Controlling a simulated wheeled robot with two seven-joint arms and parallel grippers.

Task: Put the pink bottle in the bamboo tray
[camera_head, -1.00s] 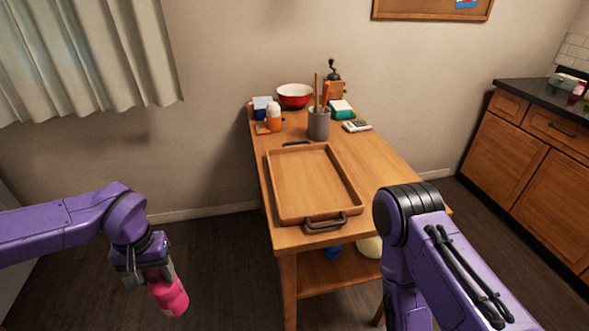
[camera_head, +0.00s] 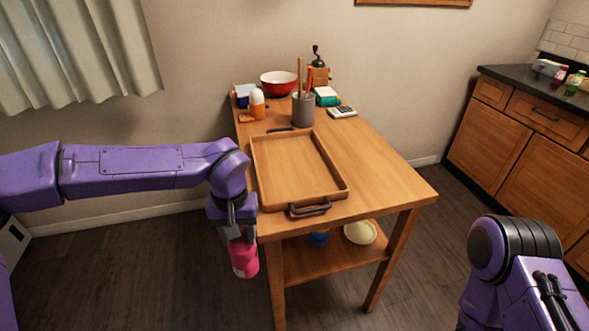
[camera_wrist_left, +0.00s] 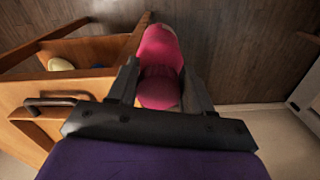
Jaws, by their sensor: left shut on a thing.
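The pink bottle (camera_head: 243,258) hangs in my left gripper (camera_head: 236,236), off the left front side of the wooden table. The gripper is shut on it. In the left wrist view the bottle (camera_wrist_left: 158,65) sits between the two fingers (camera_wrist_left: 160,85). The bamboo tray (camera_head: 297,168) lies empty on the table top, with dark handles at its near and far ends. The bottle is outside the tray, to its left and lower than the table top in the head view. My right arm shows at the lower right, but its gripper is out of view.
The table (camera_head: 385,185) has a bare strip right of the tray. Behind the tray stand a grey utensil cup (camera_head: 303,110), an orange bottle (camera_head: 257,104), a red bowl (camera_head: 279,84) and a calculator (camera_head: 342,112). A lower shelf (camera_head: 325,262) holds a pale bowl (camera_head: 360,232).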

